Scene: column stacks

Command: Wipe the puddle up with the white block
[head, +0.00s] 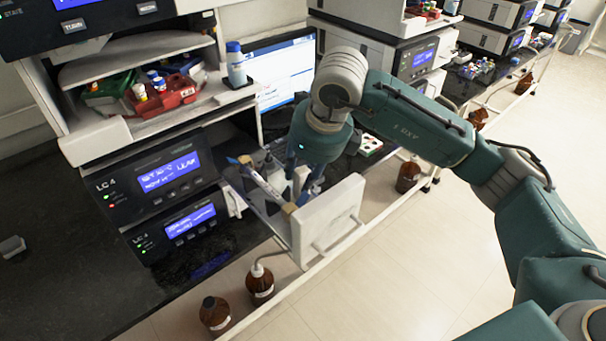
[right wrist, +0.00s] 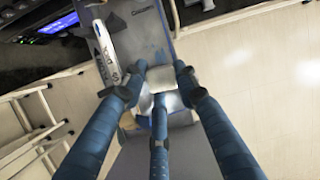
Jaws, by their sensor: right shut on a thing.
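My right gripper (head: 300,178) points down in the head view, beside the rack of instruments and over a tray-like grey surface behind a white panel. Its blue fingers also show in the right wrist view (right wrist: 158,90). They are shut on a pale block (right wrist: 160,75), taken to be the white block; the fingers hide much of it. In the head view only a bit of white (head: 277,180) shows between them. A glossy patch (head: 210,264) on the black bench below the lower display may be the puddle or only a reflection; I cannot tell. My left gripper is not in view.
The white panel (head: 328,222) stands close in front of my right gripper. Brown bottles (head: 261,281) stand on the floor by the bench. A small grey piece (head: 12,246) lies at the bench's far left. The black bench (head: 80,275) is otherwise bare there.

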